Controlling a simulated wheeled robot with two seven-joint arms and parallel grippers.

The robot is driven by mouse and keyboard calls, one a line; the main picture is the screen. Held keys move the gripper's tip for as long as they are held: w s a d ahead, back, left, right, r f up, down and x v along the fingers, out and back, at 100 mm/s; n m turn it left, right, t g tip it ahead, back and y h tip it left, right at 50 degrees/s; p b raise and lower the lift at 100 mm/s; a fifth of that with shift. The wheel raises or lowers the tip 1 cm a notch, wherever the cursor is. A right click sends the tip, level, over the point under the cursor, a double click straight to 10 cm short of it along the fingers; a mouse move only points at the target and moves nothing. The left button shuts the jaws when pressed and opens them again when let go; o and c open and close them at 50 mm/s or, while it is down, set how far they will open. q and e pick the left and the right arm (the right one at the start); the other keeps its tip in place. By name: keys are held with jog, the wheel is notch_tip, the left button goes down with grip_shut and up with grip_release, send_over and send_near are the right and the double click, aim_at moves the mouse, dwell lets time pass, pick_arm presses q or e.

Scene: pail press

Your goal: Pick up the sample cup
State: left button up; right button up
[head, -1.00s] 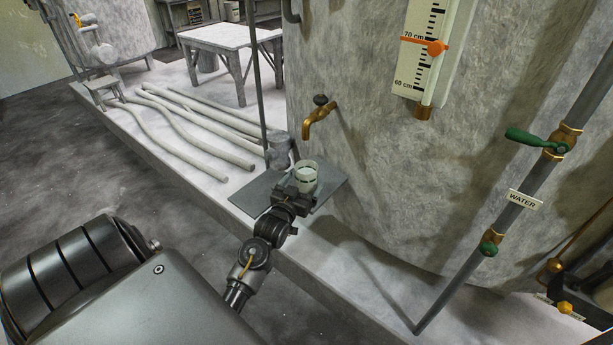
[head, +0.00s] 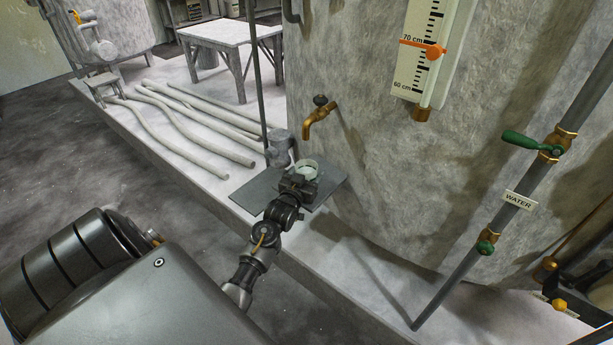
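The sample cup (head: 308,165), pale and translucent with an open top, stands upright over the flat grey plate (head: 252,195) below the brass tap. My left gripper (head: 303,181) is right at the cup's near side and hides its lower part. The fingers are small and dark against the cup, so I cannot tell whether they are around it or pressed on it. My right gripper is not in view.
A grey metal can (head: 281,150) stands just behind and left of the cup. The brass tap (head: 318,115) juts from the large tank (head: 400,170) above. Long pale poles (head: 190,120) lie at the left on the raised ledge. A pipe (head: 465,265) slopes down at the right.

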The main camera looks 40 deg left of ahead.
aim_at(307, 164)
pick_arm(q)
jog(key=c, duration=0.6)
jog(key=shift+r, duration=0.1)
jog(key=shift+s+r+b, duration=0.2)
jog(key=shift+r+b, duration=0.25)
jog(key=r, duration=0.4)
jog(key=r+b, duration=0.1)
jog(key=r, duration=0.1)
jog(key=shift+s, duration=0.25)
jog(key=shift+s+d+b, duration=0.2)
jog(key=shift+s+b, duration=1.4)
jog(key=shift+s, duration=7.95)
